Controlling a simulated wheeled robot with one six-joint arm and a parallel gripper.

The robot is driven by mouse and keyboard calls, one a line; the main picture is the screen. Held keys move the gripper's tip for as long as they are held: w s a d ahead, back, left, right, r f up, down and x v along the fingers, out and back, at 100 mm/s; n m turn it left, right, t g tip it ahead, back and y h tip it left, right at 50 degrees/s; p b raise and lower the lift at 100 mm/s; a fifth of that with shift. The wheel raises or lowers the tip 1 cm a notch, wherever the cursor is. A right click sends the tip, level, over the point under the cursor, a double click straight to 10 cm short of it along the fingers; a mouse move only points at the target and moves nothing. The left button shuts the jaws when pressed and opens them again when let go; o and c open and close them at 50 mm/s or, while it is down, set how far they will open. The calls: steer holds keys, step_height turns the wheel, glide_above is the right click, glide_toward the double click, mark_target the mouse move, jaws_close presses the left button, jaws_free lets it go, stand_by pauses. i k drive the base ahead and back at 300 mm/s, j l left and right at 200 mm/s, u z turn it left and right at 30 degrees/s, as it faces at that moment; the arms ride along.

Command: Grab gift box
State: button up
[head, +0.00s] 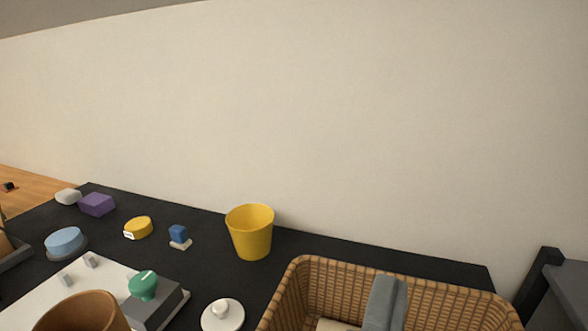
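No box with a visible ribbon or bow shows, so I cannot tell for sure which thing is the gift box. A purple box-shaped thing (97,204) lies at the back left of the black tabletop (300,247), close to the wall. A small blue block (178,233) sits on a pale base, right of a yellow round tin (138,228). My gripper is not visible in the head view, so its opening and any contact are not shown.
A yellow cup (250,238) stands near the wall. A wicker basket (295,290) holding a grey item (384,303) fills the front right. A blue round thing (65,241), a green knob-like thing (143,284), a white lid (222,316) and a brown bowl (82,315) are at left and front.

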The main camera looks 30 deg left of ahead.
mark_target(96, 204)
steer(key=j+u, duration=0.2)
steer(key=j, duration=3.7)
